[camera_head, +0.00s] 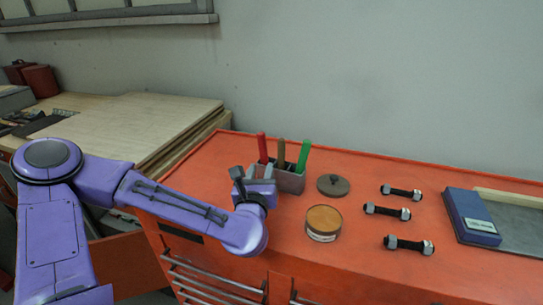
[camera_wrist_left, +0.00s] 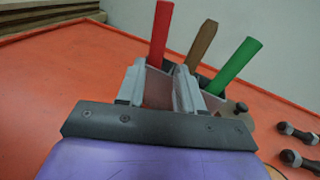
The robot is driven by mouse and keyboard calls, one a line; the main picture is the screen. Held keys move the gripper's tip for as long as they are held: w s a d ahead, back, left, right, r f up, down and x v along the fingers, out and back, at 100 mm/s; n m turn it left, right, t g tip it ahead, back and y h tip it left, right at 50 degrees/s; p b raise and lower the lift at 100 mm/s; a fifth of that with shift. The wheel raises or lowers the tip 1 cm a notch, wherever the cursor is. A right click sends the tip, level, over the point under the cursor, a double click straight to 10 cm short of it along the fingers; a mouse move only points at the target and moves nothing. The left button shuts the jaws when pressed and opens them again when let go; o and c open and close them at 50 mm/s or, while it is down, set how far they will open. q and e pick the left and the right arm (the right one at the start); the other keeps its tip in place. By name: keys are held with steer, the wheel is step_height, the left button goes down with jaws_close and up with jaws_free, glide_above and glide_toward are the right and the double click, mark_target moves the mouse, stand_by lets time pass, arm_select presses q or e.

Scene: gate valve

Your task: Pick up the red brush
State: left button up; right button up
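The red brush (camera_head: 262,147) stands handle up in a small grey holder (camera_head: 291,182), at its left end. Only its red handle shows; its lower part is hidden in the holder. In the left wrist view the red handle (camera_wrist_left: 160,36) rises just beyond my left gripper (camera_wrist_left: 161,68). The gripper's two fingers are apart, with the holder's front visible between them and no object held. In the head view my left gripper (camera_head: 260,172) is at the holder's left front, below the red handle. Whether the fingers touch the holder I cannot tell. My right gripper is not in view.
A brown handle (camera_head: 281,152) and a green handle (camera_head: 303,156) stand in the same holder. On the orange cabinet top (camera_head: 350,262) are a round tin (camera_head: 323,222), a dark lid (camera_head: 333,185), several bolts (camera_head: 387,210) and a blue box (camera_head: 470,216). A wall rises behind.

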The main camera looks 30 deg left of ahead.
mark_target(263, 154)
arm_select(q)
steer(key=shift+w+a+r+p, duration=0.35)
steer(key=shift+w+a, duration=0.15)
steer(key=shift+w, duration=0.1)
steer(key=shift+w+a+r+p, duration=0.2)
steer(key=shift+w+a+p, duration=0.2)
steer(key=shift+w, duration=0.2)
steer(key=p+x, duration=0.2)
steer(key=x, duration=0.2)
steer(key=shift+w+a+f, duration=0.1)
steer(key=shift+w+a, duration=0.05)
steer(key=shift+w, duration=0.25)
steer(key=shift+w+a+f+p, duration=0.1)
steer(key=shift+w+a+p, duration=0.1)
steer(key=shift+w+p, duration=0.15)
jaws_close()
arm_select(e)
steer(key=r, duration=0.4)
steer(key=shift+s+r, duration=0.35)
